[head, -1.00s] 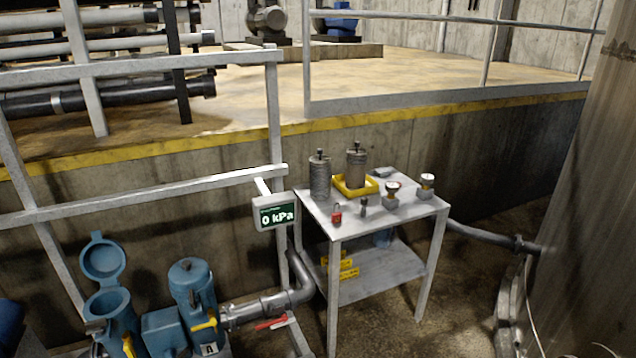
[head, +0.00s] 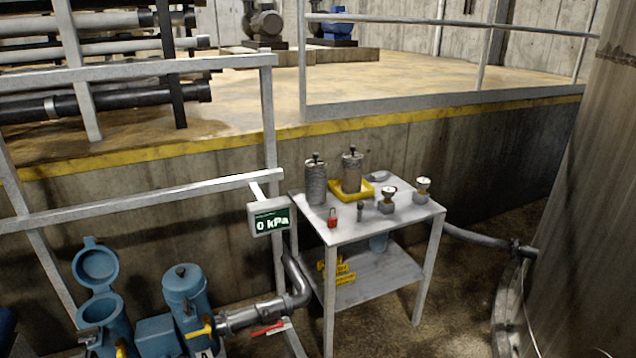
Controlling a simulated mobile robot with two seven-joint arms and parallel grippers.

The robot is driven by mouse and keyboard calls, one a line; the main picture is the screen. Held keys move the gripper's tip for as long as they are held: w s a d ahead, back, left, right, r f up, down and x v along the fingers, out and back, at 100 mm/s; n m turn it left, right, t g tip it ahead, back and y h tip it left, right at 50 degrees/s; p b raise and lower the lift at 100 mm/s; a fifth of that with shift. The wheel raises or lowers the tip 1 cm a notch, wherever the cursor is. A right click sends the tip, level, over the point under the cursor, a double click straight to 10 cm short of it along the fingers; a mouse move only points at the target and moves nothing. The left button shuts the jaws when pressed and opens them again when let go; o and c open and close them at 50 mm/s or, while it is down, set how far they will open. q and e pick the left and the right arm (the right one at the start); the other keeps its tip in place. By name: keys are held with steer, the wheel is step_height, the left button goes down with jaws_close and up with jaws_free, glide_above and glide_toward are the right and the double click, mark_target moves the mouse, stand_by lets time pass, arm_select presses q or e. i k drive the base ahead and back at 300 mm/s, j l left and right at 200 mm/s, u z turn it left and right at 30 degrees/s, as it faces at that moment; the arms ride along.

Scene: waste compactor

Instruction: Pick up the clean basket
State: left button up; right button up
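Two upright, cylindrical mesh baskets with dark top knobs are on the small metal table. One basket (head: 352,172) stands in a yellow tray (head: 341,196). The other basket (head: 315,184) stands to its left, directly on the tabletop (head: 340,226). The basket in the tray looks a little browner; I cannot tell for certain which one is clean. Neither of my grippers shows in the head view.
A red padlock (head: 332,221) and two gauges (head: 387,202) (head: 422,190) share the tabletop. A display reading 0 kPa (head: 270,219) and a railing (head: 150,196) stand left of the table. A blue open-lidded housing (head: 100,312) is lower left.

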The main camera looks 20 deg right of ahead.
mark_target(315, 169)
steer(key=i+l+z, duration=0.1)
steer(key=i+l, duration=0.15)
steer(key=l, duration=0.25)
steer(key=i+l, duration=0.3)
steer(key=l, duration=0.2)
steer(key=i+l+z, duration=0.15)
steer(key=i+l, duration=0.15)
steer(key=l, duration=0.15)
steer(key=i+l, duration=0.3)
steer(key=l, duration=0.15)
steer(key=z, duration=0.05)
